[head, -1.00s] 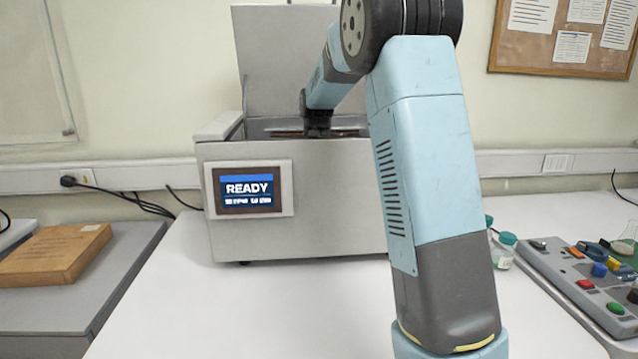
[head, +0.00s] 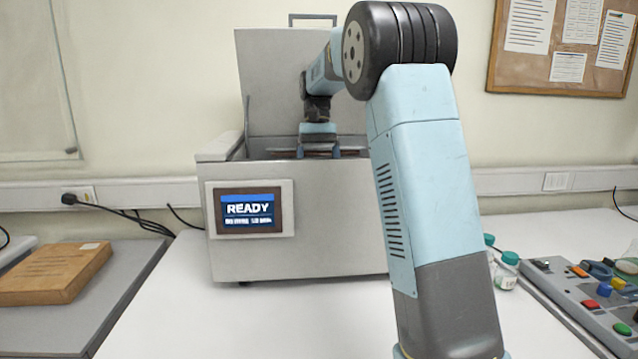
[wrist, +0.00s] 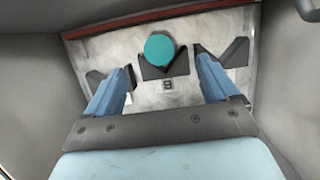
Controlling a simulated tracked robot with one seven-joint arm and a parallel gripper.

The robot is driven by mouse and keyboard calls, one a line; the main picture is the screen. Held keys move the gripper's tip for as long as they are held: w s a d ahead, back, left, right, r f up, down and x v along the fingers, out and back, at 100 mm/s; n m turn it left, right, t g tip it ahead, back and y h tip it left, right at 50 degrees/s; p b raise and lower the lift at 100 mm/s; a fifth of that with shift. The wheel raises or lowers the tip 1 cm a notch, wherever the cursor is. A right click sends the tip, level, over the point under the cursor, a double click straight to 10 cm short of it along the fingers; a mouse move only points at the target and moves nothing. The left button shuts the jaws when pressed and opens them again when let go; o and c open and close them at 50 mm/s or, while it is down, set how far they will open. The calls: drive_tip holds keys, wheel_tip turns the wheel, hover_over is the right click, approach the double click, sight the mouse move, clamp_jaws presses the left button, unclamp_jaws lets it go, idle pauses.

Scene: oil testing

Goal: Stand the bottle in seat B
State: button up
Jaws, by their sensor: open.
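The bottle shows in the wrist view as a round teal cap (wrist: 159,47), seen from above; its body is hidden below the cap. It appears upright in the notch of a dark V-shaped holder (wrist: 164,70) marked B, which is seat B. My gripper (wrist: 162,64) is open, its two blue fingers apart on either side of seat B and clear of the cap. In the head view my gripper (head: 318,150) is at the opening of the grey machine (head: 330,215), fingers pointing down. The bottle is hidden there behind the machine's front wall.
Dark holders (wrist: 236,52) flank seat B, partly behind my fingers. Grey chamber walls stand close around. The machine's lid is raised, and its screen (head: 248,211) reads READY. Teal-capped bottles (head: 507,270) and a button panel (head: 590,290) are at the right.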

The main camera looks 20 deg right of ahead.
drive_tip(key=shift+v, duration=1)
